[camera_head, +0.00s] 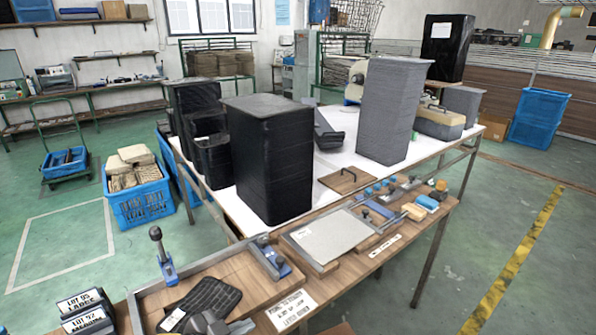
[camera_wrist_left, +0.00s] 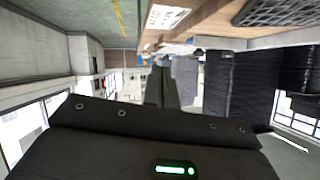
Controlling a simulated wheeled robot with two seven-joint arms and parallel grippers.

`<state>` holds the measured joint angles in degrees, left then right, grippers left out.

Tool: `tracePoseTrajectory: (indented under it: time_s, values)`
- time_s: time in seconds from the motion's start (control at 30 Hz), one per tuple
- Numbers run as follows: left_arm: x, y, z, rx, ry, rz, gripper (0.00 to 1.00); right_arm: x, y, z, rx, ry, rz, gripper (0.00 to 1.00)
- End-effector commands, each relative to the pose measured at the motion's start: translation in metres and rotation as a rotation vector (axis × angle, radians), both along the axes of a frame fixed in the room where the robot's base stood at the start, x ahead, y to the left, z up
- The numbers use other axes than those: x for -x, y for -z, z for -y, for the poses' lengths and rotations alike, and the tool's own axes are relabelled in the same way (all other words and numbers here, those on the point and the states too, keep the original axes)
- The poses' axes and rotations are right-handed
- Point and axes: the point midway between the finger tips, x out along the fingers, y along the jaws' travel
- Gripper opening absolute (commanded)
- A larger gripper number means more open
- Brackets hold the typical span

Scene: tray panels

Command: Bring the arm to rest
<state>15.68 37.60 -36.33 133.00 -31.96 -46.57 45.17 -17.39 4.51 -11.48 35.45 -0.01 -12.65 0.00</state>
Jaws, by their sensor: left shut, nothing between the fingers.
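My left gripper (camera_head: 207,321) shows only in part at the bottom edge of the head view, dark, in front of a black ribbed panel (camera_head: 213,295). In the left wrist view its two dark fingers (camera_wrist_left: 170,88) are together with nothing between them. The panel lies on a wooden tray board (camera_head: 232,270); its ribbed surface also shows in the left wrist view (camera_wrist_left: 275,11). I cannot tell how far the fingers are from the panel. My right gripper is not in view.
Tall black bins (camera_head: 268,150) and a grey bin (camera_head: 393,112) stand on the white table behind. A grey plate (camera_head: 330,236) and small tools lie to the right. Labelled boxes (camera_head: 86,310) stand at lower left.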

Motion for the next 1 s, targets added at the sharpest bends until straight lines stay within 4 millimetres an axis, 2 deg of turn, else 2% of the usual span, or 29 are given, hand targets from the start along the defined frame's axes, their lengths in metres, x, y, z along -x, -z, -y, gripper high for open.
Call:
tracePoseTrajectory:
  time_s: [0.07, 0.17, 0.3, 0.5, 0.7, 0.73, 0.8, 1.0]
  values:
    - [0.012, 0.014, -0.005, 0.022, -0.134, -0.041, 0.0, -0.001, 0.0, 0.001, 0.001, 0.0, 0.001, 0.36]
    - [0.033, 0.04, -0.03, -0.007, -0.314, -0.137, 0.0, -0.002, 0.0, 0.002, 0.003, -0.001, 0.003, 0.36]
    - [0.078, 0.081, -0.069, -0.08, -0.504, -0.325, 0.0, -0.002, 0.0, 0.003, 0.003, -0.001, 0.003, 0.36]
    - [0.147, 0.122, -0.105, -0.166, -0.643, -0.571, 0.0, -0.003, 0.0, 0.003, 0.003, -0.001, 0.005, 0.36]
    - [0.212, 0.146, -0.126, -0.224, -0.717, -0.778, 0.0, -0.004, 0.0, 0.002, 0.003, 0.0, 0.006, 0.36]
    - [0.218, 0.15, -0.128, -0.229, -0.723, -0.802, 0.0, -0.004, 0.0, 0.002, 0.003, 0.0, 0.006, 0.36]
    - [0.207, 0.174, -0.126, -0.235, -0.715, -0.799, 0.0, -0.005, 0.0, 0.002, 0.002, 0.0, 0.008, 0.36]
    - [0.197, 0.241, -0.125, -0.249, -0.709, -0.82, 0.0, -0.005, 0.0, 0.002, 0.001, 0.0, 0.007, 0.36]
